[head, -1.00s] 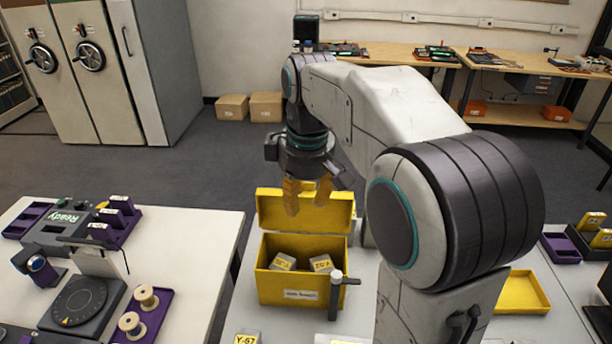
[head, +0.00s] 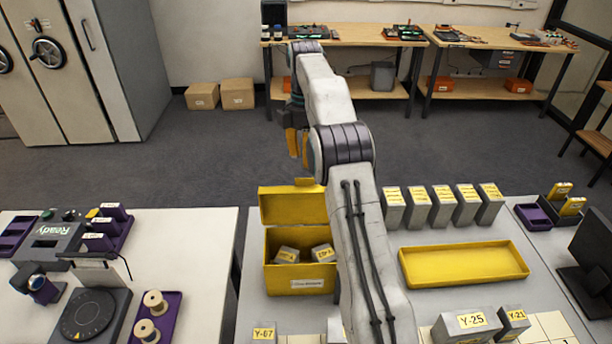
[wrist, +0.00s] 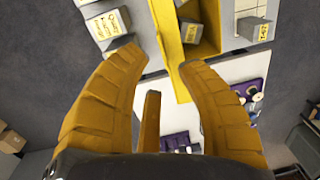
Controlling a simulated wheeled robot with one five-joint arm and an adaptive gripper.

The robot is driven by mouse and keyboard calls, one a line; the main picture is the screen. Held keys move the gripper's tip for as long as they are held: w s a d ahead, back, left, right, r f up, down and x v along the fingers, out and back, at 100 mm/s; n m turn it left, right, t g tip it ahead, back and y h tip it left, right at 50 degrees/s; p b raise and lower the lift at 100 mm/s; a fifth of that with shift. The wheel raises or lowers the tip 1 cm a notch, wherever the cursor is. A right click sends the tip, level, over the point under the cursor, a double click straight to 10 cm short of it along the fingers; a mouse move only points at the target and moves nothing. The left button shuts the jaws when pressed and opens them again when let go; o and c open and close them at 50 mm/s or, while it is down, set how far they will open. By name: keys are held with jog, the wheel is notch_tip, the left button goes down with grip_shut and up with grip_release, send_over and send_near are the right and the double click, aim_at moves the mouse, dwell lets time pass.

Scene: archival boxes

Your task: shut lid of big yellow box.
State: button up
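The big yellow box (head: 296,279) stands on the table in the head view, with its lid (head: 293,208) raised upright at the back edge. Two grey labelled boxes sit inside; my arm covers the box's right edge. My gripper (head: 297,143) is beyond the raised lid, apart from it and higher in the picture. In the wrist view my gripper (wrist: 160,58) has its orange fingers spread with nothing held between them. The yellow box (wrist: 206,42) and its lid show there just past the fingertips.
Several grey labelled boxes (head: 444,207) stand right of my arm, behind a yellow tray (head: 464,264). More grey boxes (head: 466,325) lie at the front. A white table (head: 200,270) with devices and spools is at left. Open floor (head: 210,155) lies behind.

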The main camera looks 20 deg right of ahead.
aim_at(307, 179)
notch_tip(307, 179, down, 7)
jog(key=p, duration=0.2)
jog(key=shift+s, duration=0.2)
dwell(0.4)
jog(key=shift+f, duration=0.2)
jog(key=shift+a, duration=0.1)
grip_shut()
dwell(0.4)
